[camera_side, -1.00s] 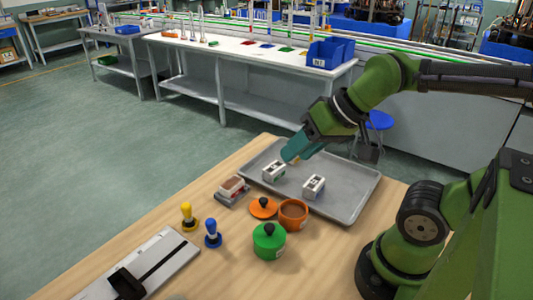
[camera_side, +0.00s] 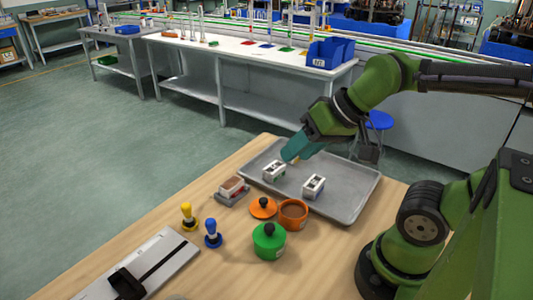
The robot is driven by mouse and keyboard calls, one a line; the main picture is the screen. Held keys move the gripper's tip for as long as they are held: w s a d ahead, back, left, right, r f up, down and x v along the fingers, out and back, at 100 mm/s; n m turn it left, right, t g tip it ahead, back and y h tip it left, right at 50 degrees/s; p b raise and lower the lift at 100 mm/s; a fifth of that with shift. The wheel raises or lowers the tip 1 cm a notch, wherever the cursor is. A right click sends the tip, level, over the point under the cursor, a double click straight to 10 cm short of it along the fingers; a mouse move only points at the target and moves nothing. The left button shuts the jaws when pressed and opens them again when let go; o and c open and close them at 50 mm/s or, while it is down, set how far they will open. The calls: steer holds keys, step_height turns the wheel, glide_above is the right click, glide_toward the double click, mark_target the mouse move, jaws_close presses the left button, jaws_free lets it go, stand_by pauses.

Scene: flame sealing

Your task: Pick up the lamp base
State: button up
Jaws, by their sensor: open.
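My gripper (camera_side: 290,160) has teal fingers and points down and left over the grey metal tray (camera_side: 345,208). A small yellowish bit shows at the fingertips. A second white block (camera_side: 313,186) lies on the tray to the right. I see no thing that I can name for sure as a lamp base; the area under the fingers is partly hidden.
In front of the tray on the wooden table (camera_side: 190,275) are an open orange pot (camera_side: 293,214), its lid (camera_side: 262,208), a green lidded pot (camera_side: 268,241), a brown-topped block (camera_side: 232,190), yellow (camera_side: 189,216) and blue (camera_side: 212,233) knobbed stamps, and a white flat board (camera_side: 150,265).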

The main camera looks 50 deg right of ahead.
steer(key=o, duration=1.1)
steer(key=m+g+h, duration=0.2)
steer(key=m+g, duration=0.5)
steer(key=m, duration=2.5)
glide_above(231, 182)
step_height(231, 182, down, 6)
steer(key=f, duration=1.1)
steer(key=shift+s, duration=0.4)
steer(key=shift+w+f, duration=0.15)
steer(key=shift+f, duration=1.2)
steer(key=shift+w+f, duration=0.15)
steer(key=shift+f, duration=1.15)
